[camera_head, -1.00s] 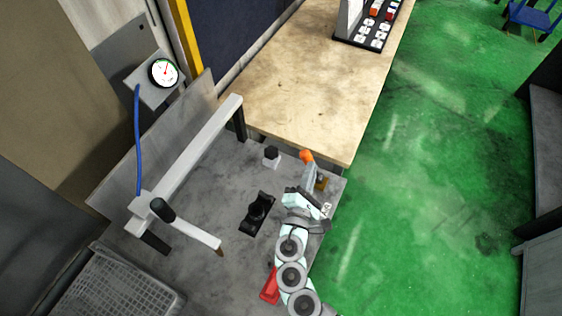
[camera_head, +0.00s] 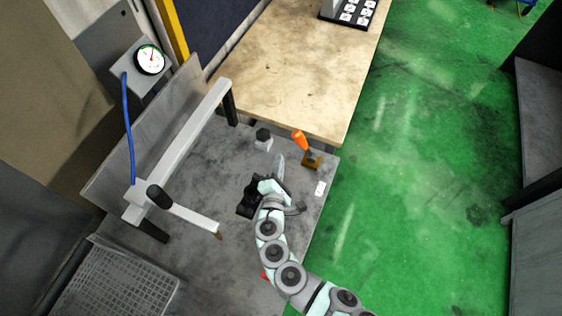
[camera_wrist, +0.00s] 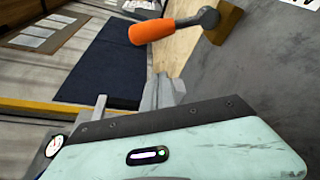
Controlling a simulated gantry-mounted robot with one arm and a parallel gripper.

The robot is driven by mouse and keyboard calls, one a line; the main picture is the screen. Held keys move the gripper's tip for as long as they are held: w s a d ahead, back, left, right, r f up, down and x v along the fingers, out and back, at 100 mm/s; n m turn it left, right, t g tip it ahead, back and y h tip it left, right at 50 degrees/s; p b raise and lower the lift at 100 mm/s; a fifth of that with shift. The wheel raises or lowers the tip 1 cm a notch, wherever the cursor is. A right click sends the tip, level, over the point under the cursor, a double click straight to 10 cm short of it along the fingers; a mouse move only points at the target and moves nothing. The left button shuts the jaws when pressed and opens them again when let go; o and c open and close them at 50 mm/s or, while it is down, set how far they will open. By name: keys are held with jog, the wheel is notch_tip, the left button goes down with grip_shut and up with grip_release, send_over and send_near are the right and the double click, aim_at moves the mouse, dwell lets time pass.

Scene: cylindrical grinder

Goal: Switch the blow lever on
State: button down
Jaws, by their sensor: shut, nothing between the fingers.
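The lever with an orange handle (camera_head: 299,140) stands on a small brass-coloured base (camera_head: 312,160) near the right edge of the grey machine top. In the head view its handle leans up and to the left. In the wrist view the orange handle (camera_wrist: 150,32) points left from a grey pivot (camera_wrist: 209,17). My gripper (camera_head: 280,163) is shut and empty, to the left of the lever and apart from it in the head view. In the wrist view my fingertips (camera_wrist: 158,90) show below the handle, with no clear contact.
A black-topped knob (camera_head: 263,136) stands left of the lever. A black fixture (camera_head: 246,202) is beside my wrist. A white bar (camera_head: 185,145), a nozzle arm (camera_head: 195,218) and a round gauge (camera_head: 150,59) are at left. A wooden table (camera_head: 300,70) lies beyond; the right side is open floor.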

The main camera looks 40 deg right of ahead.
aim_at(304, 146)
jog(key=x, duration=0.7)
jog(key=shift+w+d, duration=0.1)
jog(key=s+d+r+p, duration=0.2)
jog(key=s, duration=0.1)
jog(key=shift+w+f+b, duration=0.1)
jog(key=shift+w+b, duration=0.1)
jog(key=shift+b, duration=0.15)
